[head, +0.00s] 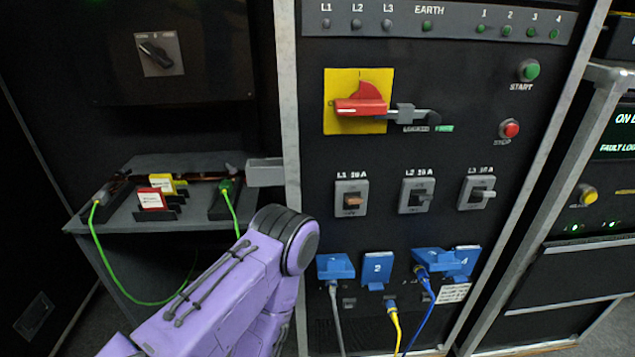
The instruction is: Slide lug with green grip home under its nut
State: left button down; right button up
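A lug with a green grip (226,187) is at the right end of the small grey shelf (190,221), by a dark block. A green cable (234,214) runs down from it and passes behind my purple arm. Another green cable end (97,204) is at a dark block at the shelf's left end. I cannot make out the nut or how far the lug sits under it. My purple arm comes in from the bottom left, in front of the shelf's right side. Neither of my grippers shows in the head view.
Red (151,199) and yellow (161,183) labelled holders stand mid-shelf. A grey box-like bracket (265,172) sits between shelf and panel. The panel carries a red rotary handle (361,106), breakers and blue sockets (377,268) with hanging cables. Open space lies under the shelf.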

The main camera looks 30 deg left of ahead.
aim_at(228, 185)
jog(key=z, duration=1.3)
jog(key=k, duration=1.15)
jog(key=u, duration=1.4)
jog(key=i, duration=0.1)
jog(key=u, duration=0.05)
